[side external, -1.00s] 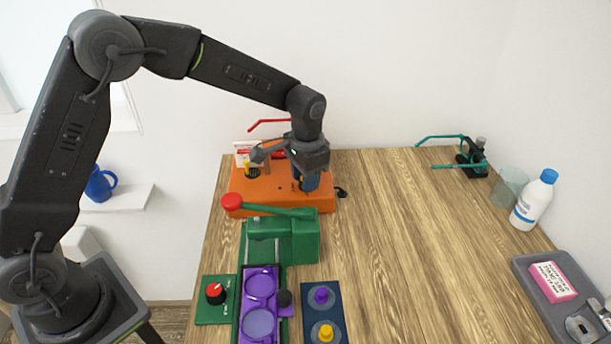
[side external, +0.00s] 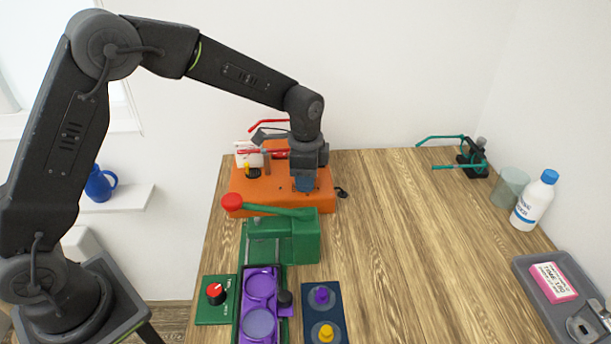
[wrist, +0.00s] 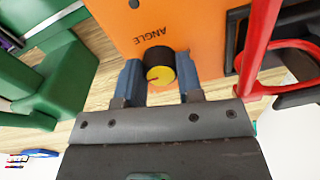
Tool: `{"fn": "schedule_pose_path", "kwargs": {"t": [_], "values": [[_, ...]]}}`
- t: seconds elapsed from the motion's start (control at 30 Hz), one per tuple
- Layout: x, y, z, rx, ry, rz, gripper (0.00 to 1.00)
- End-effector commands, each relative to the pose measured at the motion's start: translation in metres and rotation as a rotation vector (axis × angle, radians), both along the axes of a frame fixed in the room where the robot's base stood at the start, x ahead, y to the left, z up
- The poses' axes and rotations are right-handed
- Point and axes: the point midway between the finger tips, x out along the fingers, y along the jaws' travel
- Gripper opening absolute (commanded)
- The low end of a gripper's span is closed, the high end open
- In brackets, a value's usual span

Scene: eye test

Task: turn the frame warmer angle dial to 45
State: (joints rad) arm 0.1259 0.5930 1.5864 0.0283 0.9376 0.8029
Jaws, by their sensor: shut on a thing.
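The orange frame warmer (side external: 270,201) stands at the back left of the table, and it fills the top of the wrist view (wrist: 205,35). Its angle dial (wrist: 160,76) has a yellow top with a dark mark and a black skirt, beside the printed word ANGLE. I see no readable scale numbers around it. My gripper (side external: 305,186) points down over the right part of the warmer. In the wrist view its blue fingers stand on either side of the dial and are shut on it. In the side view the gripper hides the dial.
Red glasses frames (side external: 268,124) rise behind the warmer, close to my gripper. A yellow-and-black knob (side external: 249,170) is on the warmer's left. The green press (side external: 300,238) with its red-balled lever stands just in front. The table's middle (side external: 400,240) is clear.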

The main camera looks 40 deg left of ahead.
Motion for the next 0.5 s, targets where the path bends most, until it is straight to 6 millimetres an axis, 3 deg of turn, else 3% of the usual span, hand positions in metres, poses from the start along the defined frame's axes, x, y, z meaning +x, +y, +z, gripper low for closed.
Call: {"fn": "schedule_pose_path", "kwargs": {"t": [0.47,0.5], "values": [[0.0001,0.0004,0.0002,0.001,-0.001,-0.014,0.10],[0.0001,0.0003,0.0002,0.001,-0.001,-0.013,0.37]]}}
